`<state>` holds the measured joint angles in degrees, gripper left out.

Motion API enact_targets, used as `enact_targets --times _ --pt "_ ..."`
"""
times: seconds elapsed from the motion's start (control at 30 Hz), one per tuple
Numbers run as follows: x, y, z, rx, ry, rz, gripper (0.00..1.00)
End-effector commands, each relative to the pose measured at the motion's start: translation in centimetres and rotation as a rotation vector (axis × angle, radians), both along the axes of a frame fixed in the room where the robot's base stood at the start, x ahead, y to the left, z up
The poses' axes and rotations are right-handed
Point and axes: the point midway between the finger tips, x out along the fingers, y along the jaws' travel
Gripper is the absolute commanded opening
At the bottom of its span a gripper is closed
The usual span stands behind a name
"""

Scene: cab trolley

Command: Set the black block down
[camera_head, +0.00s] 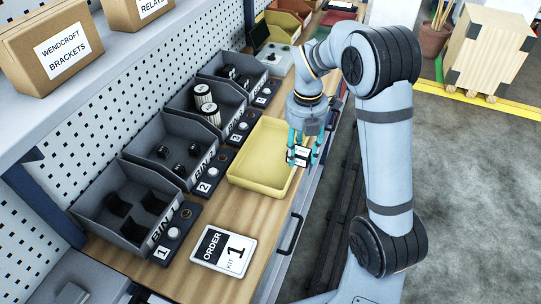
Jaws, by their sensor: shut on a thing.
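My gripper (301,155) points down at the right long side of the yellow tray (242,180). Its teal fingers are shut on a small dark block with a pale patch on it, which I take as the black block; the fingers hide much of it. The block appears to be held above the tray's right rim, but I cannot tell its exact height. The tray floor that shows is empty. More black blocks (118,204) lie in bin 1 (95,208) at the left.
Grey bins stand in a row left of the tray: bin 2 (150,137) with small black parts, others behind with metal cylinders (204,95) and black parts. An order card (225,250) lies on the wooden top in front. Cardboard boxes (55,45) sit on the shelf above.

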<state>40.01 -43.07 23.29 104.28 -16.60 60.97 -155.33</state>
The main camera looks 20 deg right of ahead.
Motion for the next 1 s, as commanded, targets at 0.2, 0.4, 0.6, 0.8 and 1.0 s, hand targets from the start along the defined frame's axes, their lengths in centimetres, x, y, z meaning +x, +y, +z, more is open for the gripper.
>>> enact_targets --times 0.2,0.4,0.6,0.8,1.0 --pt "2.7 2.7 -2.1 0.000 0.005 0.034 0.12" --pt "6.0 5.9 -4.8 -0.001 0.004 0.029 0.12" --pt "7.9 7.7 -6.5 -0.001 0.002 0.026 0.12" --pt "8.1 8.0 -8.1 0.000 0.006 0.024 0.12" --pt "8.2 8.0 -10.6 0.000 0.003 0.025 0.12"
